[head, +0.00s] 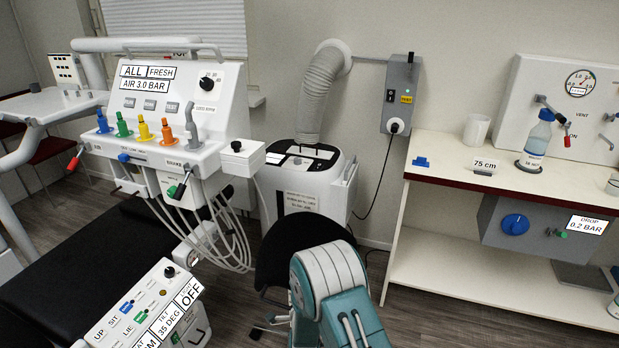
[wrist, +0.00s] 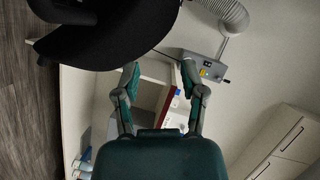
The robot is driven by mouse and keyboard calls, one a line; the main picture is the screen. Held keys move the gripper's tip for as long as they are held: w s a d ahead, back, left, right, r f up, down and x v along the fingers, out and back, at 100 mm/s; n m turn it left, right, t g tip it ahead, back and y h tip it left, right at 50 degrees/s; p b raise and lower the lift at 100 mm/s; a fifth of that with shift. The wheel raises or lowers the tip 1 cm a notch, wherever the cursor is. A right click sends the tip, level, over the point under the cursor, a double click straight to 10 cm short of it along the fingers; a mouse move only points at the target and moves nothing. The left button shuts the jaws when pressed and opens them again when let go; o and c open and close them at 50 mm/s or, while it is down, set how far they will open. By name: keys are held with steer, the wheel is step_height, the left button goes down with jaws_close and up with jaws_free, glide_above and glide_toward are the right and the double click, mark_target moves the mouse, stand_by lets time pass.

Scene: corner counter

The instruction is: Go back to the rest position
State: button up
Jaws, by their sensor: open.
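My gripper (wrist: 160,80) shows in the wrist view with its two teal and grey fingers spread apart. Nothing is between the fingers. Behind them lie the counter and the grey wall box, some distance off. In the head view my teal and grey arm rises at the bottom centre, in front of a black stool seat (head: 290,250). The fingers are not visible in the head view. The wrist picture is turned on its side, with the black seat (wrist: 105,35) at the upper left.
A dental unit (head: 165,110) with coloured handpieces stands at the left, beside a black couch (head: 70,265). A white extraction machine (head: 310,180) with a ribbed hose stands behind the stool. A counter (head: 440,155) with a bottle (head: 538,140) is at the right. Open floor (head: 440,320) shows before it.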

steer(key=s+d+r+n+g+y, duration=0.1)
steer(key=s+d+r+n+g, duration=0.25)
steer(key=r, duration=0.85)
steer(key=s+d+r+n+g, duration=0.2)
steer(key=s+d+r+n, duration=0.15)
steer(key=r, duration=0.95)
steer(key=s+d+r+n+g, duration=0.1)
steer(key=s+d+r+n, duration=0.1)
steer(key=s, duration=0.8)
steer(key=s+d+r+n+g+h, duration=0.1)
steer(key=s+d+r+n+g, duration=0.1)
steer(key=s+d, duration=0.3)
steer(key=s+d+r+n+g, duration=0.2)
steer(key=s+d+r+n, duration=0.1)
steer(key=s, duration=1.1)
steer(key=shift+s+d+r+h, duration=0.15)
steer(key=shift+s+r+h, duration=0.15)
steer(key=shift+r, duration=0.25)
